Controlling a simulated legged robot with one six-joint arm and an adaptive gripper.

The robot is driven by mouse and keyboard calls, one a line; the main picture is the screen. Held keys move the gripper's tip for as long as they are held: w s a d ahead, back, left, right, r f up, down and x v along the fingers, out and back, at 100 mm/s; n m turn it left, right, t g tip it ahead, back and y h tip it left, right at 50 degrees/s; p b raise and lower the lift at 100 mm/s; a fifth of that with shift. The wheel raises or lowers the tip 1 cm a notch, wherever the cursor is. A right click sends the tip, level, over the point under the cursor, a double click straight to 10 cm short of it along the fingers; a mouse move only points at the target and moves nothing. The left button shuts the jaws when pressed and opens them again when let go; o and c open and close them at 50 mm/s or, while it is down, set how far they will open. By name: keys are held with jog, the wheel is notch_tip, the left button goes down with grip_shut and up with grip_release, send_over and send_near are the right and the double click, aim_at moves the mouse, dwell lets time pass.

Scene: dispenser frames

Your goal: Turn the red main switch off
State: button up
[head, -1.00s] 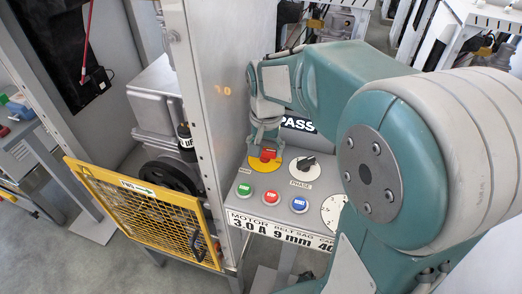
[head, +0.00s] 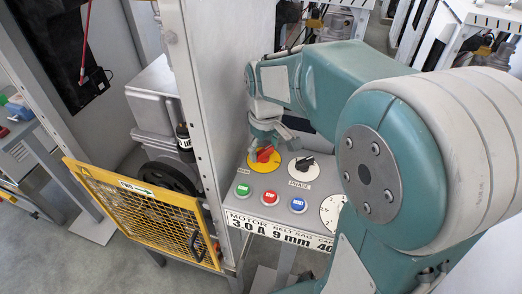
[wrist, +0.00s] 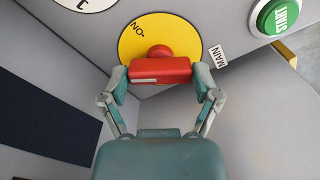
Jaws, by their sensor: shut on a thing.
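The red main switch (head: 264,155) sits on a yellow disc (head: 258,169) beside a "MAIN" label on the grey sloping panel. In the wrist view the red handle (wrist: 160,70) lies across the picture, in front of the yellow disc (wrist: 140,38), with "ON" printed at the disc's upper left. My gripper (wrist: 160,75) is shut on the handle, one fingertip at each end. In the head view my gripper (head: 266,138) reaches down to the switch from above and partly hides it. The handle stands at a slant there.
A black PHASE knob (head: 303,164) is close on the right. Green START (head: 243,190), red (head: 270,197) and blue (head: 298,204) buttons sit in front. A grey cabinet wall (head: 205,85) rises close on the left.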

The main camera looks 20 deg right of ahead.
aim_at(261, 152)
jog(key=n, duration=0.6)
jog(key=shift+s+a+f, duration=0.15)
jog(key=shift+f, duration=0.05)
jog(key=shift+n, duration=0.3)
jog(key=o, duration=1)
jog(key=shift+a, duration=0.1)
jog(key=shift+c, duration=0.2)
jog(key=shift+a+r, duration=0.1)
jog(key=shift+r, duration=0.55)
notch_tip(261, 152, up, 11)
